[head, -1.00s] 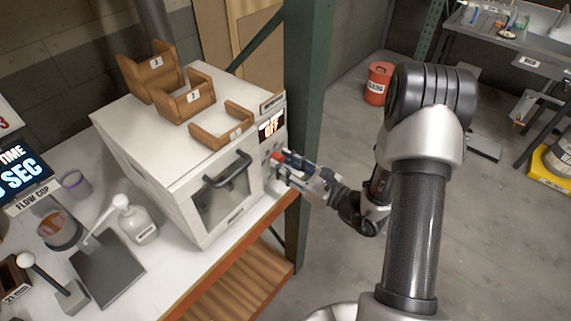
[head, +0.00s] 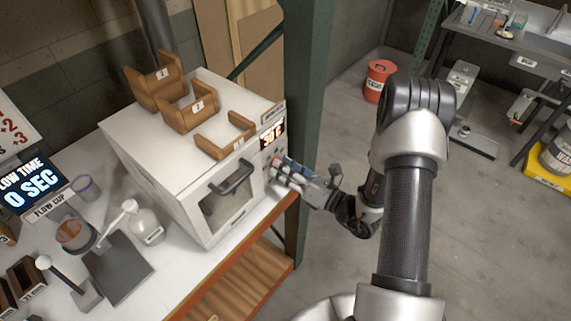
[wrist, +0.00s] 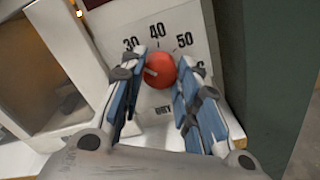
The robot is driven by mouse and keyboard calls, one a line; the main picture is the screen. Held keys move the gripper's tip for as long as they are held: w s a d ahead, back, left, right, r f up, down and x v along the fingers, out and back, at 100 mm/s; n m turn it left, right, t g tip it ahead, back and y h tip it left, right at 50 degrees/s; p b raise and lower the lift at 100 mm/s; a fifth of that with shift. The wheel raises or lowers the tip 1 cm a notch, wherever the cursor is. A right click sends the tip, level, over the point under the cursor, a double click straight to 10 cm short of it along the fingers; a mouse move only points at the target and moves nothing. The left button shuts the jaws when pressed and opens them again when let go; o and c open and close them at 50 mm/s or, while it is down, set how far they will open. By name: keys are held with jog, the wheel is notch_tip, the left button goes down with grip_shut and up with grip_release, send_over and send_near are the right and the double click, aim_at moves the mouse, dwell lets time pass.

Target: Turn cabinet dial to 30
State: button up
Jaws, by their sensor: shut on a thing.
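The white cabinet (head: 190,130) stands on the bench, with a dark display (head: 273,134) on its front that appears to read "30 C". The red dial (wrist: 160,70) sits on its panel, with numbers 30, 40 and 50 around it. Its pale pointer mark is turned to the left, on the side of the 30. My gripper (wrist: 164,68) has its blue-padded fingers on either side of the dial and is shut on it. In the head view my gripper (head: 279,167) is at the cabinet's front, hiding most of the dial.
Wooden holders (head: 188,107) stand on the cabinet. A door handle (head: 232,177) sticks out left of my gripper. A green post (head: 307,120) rises close behind on the right. A bottle (head: 146,225) and a flow cup (head: 74,236) stand on the bench at left.

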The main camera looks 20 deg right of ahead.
jog(key=shift+m+p, duration=0.65)
jog(key=shift+m, duration=0.55)
jog(key=o, duration=1.1)
jog(key=v, duration=1.2)
jog(key=shift+a+r, duration=0.1)
